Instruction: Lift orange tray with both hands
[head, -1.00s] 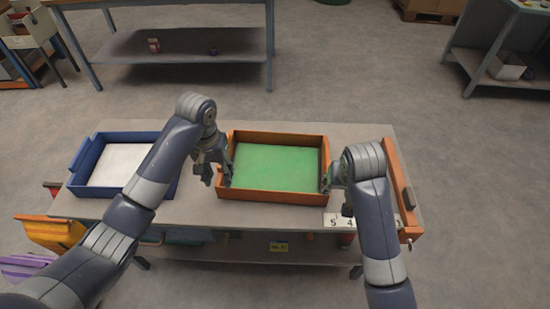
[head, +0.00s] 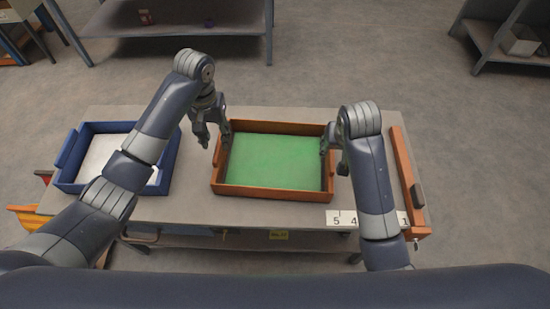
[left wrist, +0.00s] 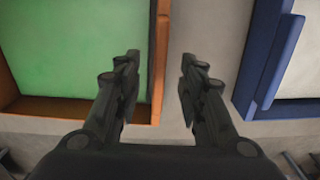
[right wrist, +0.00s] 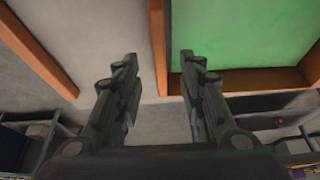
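The orange tray (head: 270,193) has a green bottom and sits on the table between my two arms. My left gripper (head: 213,142) is open at its left wall. In the left wrist view, that wall (left wrist: 157,70) runs between the spread fingers (left wrist: 160,65). My right gripper (head: 331,150) is open at the right wall. In the right wrist view, that wall (right wrist: 157,45) also lies between the spread fingers (right wrist: 160,65). Neither gripper visibly pinches the wall. How far the fingertips reach down is unclear.
A blue tray (head: 168,172) with pale content stands left on the table (head: 190,208), close to my left arm. An orange bar (head: 405,180) runs along the table's right edge. White number cards (head: 341,219) lie at the front right. Bare tabletop separates the trays.

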